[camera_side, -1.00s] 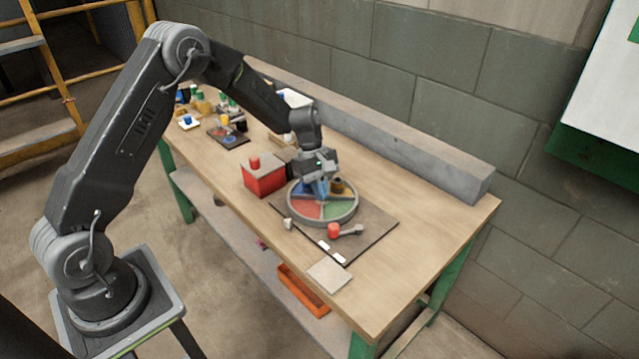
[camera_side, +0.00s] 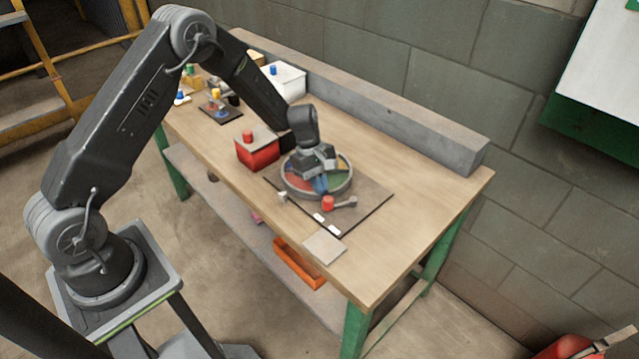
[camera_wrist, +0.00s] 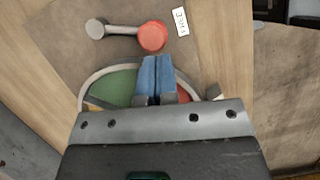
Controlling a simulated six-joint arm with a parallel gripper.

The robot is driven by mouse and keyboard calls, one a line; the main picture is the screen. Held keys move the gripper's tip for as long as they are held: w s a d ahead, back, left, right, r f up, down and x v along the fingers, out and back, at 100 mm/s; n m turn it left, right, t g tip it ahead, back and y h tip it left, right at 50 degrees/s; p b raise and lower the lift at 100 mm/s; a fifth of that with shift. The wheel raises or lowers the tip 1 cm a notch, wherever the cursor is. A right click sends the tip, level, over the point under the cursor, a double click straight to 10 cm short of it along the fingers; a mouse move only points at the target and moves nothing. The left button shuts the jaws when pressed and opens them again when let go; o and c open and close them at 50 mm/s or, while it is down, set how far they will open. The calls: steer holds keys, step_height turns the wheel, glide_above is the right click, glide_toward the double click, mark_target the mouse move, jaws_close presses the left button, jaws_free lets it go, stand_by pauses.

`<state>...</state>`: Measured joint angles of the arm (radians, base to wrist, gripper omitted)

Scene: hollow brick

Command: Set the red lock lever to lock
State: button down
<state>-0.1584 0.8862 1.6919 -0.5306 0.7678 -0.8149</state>
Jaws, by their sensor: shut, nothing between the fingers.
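The lock lever is a grey bar with a round red knob (camera_side: 328,203) on a brown board (camera_side: 372,207). In the wrist view the red knob (camera_wrist: 153,36) lies beside a white label (camera_wrist: 181,22), its writing too small to read. The bar (camera_wrist: 120,30) runs left from the knob to a grey pivot. My gripper (camera_side: 320,187) is shut and empty, pointing down over the near side of the round coloured dial, just behind the knob. In the wrist view its blue fingertips (camera_wrist: 158,62) are together and apart from the knob.
The grey-rimmed dial (camera_side: 349,171) is partly hidden under my gripper. Two white labels (camera_side: 326,223) lie in front of the knob. A red box with a red button (camera_side: 258,152) stands left of the dial. A white box (camera_side: 288,82) is farther back.

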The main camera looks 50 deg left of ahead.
steer(key=shift+s+d+n+t, duration=0.4)
steer(key=shift+s+d+n, duration=0.1)
steer(key=shift+n, duration=0.4)
steer(key=shift+s+d+n, duration=0.25)
steer(key=shift+d+n, duration=0.15)
steer(key=shift+n, duration=0.2)
steer(key=shift+s+d+n+t, duration=0.2)
steer(key=shift+d+n+t, duration=0.1)
steer(key=shift+d+n, duration=0.25)
steer(key=shift+s+d+n+t, duration=0.2)
steer(key=shift+d+n+t, duration=0.1)
steer(key=shift+n, duration=0.35)
steer(key=shift+d, duration=0.25)
steer(key=shift+s+d, duration=0.2)
steer(key=shift+d, duration=1.25)
steer(key=s+v, duration=0.1)
steer(key=v, duration=0.9)
steer(key=shift+d, duration=0.4)
